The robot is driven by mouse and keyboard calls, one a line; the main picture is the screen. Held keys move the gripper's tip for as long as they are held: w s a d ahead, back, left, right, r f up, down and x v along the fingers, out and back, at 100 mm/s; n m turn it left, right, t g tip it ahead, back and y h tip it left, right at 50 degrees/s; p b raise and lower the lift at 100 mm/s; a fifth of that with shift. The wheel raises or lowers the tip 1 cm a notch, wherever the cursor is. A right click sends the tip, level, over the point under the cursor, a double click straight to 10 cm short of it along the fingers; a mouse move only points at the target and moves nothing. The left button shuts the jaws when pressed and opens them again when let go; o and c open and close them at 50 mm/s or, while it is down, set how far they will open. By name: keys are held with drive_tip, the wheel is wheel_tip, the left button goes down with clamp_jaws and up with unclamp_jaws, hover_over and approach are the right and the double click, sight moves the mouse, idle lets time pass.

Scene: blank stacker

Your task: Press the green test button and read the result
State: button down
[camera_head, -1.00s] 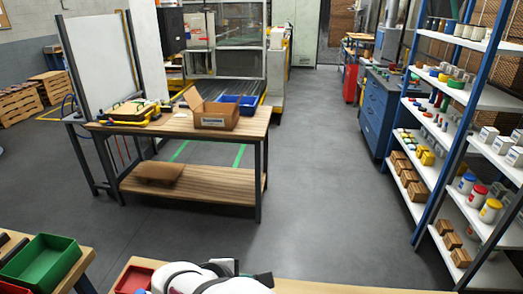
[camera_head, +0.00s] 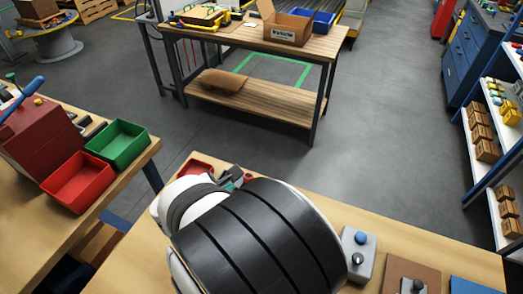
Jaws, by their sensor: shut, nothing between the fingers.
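No green button is visible in this view. A grey box (camera_head: 367,267) with a blue round knob (camera_head: 361,238) on top stands on the near wooden bench, right of my arm. My white and black arm fills the lower middle and hides much of the bench. I cannot make out my gripper; small dark and teal shapes (camera_head: 236,178) show past the arm, too unclear to name.
A brown plate (camera_head: 400,270) with a dark knob lies right of the grey box. A small red tray (camera_head: 196,168) is behind my arm. Green (camera_head: 117,152) and red (camera_head: 75,190) bins stand on the left bench. Bare bench (camera_head: 450,250) shows at right.

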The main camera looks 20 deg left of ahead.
wheel_tip(320, 180, down, 8)
drive_tip(key=shift+r, duration=0.15)
idle(2.1)
drive_tip(key=shift+f, duration=0.4)
drive_tip(key=shift+f, duration=0.45)
idle(0.5)
drive_tip(key=shift+r, duration=0.9)
drive_tip(key=shift+r, duration=2.5)
